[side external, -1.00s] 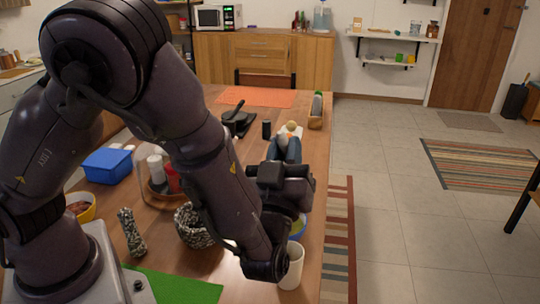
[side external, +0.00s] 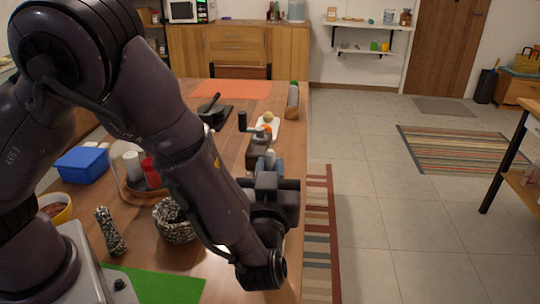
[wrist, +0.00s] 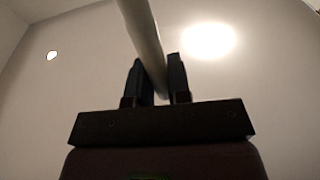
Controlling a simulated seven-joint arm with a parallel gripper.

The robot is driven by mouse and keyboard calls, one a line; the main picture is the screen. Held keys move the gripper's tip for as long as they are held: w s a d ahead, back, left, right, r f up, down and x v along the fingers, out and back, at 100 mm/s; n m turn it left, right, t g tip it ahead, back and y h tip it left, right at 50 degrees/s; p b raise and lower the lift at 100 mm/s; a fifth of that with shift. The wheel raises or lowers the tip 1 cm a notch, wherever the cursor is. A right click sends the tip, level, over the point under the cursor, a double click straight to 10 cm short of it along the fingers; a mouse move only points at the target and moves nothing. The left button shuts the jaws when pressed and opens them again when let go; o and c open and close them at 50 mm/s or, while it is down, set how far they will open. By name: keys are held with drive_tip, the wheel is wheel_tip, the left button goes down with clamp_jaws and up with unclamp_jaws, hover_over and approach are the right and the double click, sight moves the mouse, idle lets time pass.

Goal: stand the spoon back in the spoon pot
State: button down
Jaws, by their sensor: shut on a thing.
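My gripper (side external: 270,163) points away from the camera above the right edge of the wooden table. In the wrist view my gripper (wrist: 158,82) is shut on a pale, smooth rod (wrist: 143,35), which looks like the spoon's handle. The rod leans and runs out of the top of that view, so its far end is not seen. In the side view only a small pale tip (side external: 270,154) shows between the fingers. I cannot make out the spoon pot; my arm and wrist cover the table's near right part.
A dark hand grinder (side external: 258,148) stands just beyond my gripper. Red and white dispensers (side external: 151,173) stand on a tray behind. A blue box (side external: 82,163) is further left. Floor lies right of the table.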

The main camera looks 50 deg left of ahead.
drive_tip(key=shift+f, duration=3.75)
drive_tip(key=c, duration=1)
unclamp_jaws()
drive_tip(key=shift+s+d, duration=0.1)
drive_tip(key=v, duration=1.2)
drive_tip(key=shift+s+d+f, duration=0.1)
drive_tip(key=shift+s+d, duration=0.1)
drive_tip(key=shift+d, duration=0.1)
